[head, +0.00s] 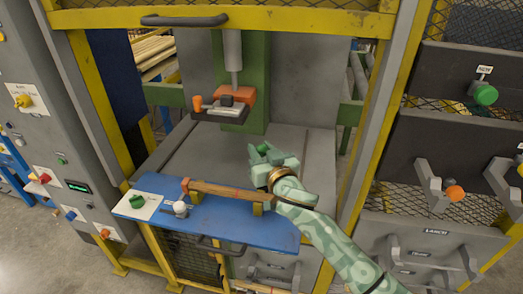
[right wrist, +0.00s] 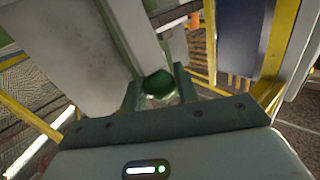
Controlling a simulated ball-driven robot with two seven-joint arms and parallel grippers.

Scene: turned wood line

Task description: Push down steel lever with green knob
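A green knob (head: 485,94) sticks out from the dark upper panel at the right, under a small white label. Its steel lever is hard to make out there. My right gripper (head: 268,154) is well to the left of that knob, in front of the press and above the blue table. A round dark green ball (head: 263,148) is between its fingertips. In the right wrist view the ball (right wrist: 158,84) fills the gap between both fingers (right wrist: 158,92). I cannot see what, if anything, it is fixed to. My left gripper is not in view.
The blue table (head: 225,230) carries a wooden bar (head: 225,191) on supports, a green button (head: 137,201) and a white-topped knob (head: 180,208). An orange-knobbed lever (head: 454,193) is on the panel below the green knob. Yellow frame posts (head: 383,110) stand between press and panels.

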